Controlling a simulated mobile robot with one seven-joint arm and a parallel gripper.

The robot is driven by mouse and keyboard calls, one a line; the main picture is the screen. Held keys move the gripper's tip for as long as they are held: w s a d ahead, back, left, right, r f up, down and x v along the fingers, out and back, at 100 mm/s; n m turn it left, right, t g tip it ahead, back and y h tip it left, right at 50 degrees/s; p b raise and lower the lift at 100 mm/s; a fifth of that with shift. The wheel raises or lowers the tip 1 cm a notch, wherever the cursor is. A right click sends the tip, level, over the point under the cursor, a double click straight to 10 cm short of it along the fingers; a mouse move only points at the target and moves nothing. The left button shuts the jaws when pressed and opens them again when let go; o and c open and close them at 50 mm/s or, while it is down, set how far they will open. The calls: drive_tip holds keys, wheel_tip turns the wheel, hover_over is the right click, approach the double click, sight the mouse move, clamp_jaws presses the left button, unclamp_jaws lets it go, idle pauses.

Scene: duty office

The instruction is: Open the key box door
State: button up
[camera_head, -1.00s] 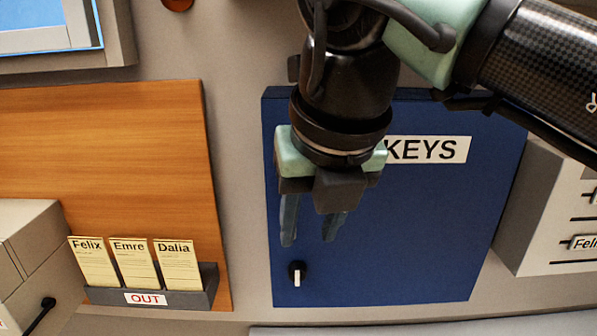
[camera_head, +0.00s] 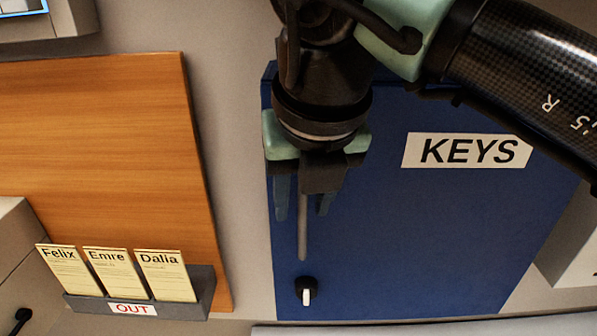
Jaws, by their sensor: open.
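The key box is a blue wall cabinet whose shut door (camera_head: 430,230) carries a white KEYS label (camera_head: 467,151). A black round knob (camera_head: 306,291) with a white pointer, pointing down, sits at the door's lower left. Above the knob is a slim grey upright bar (camera_head: 302,232), which looks like the door handle; its upper part is hidden behind my gripper. My gripper (camera_head: 303,207) is open and empty in front of the door's left side, fingers pointing down in the picture. The bar appears between the two fingers; I cannot tell how near they are in depth.
A wooden board (camera_head: 100,150) is on the wall to the left. A grey OUT holder (camera_head: 190,304) with three name cards stands at its lower edge. Pale box-shaped units show at the left edge and right edge (camera_head: 580,255). Bare wall separates board and key box.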

drive_tip(key=shift+w+f, duration=0.15)
drive_tip(key=shift+f, duration=0.55)
drive_tip(key=shift+s+d+f+b, duration=0.1)
drive_tip(key=shift+s+f+b, duration=0.1)
drive_tip(key=shift+b, duration=0.15)
drive_tip(key=shift+w, duration=0.15)
clamp_jaws()
idle(0.6)
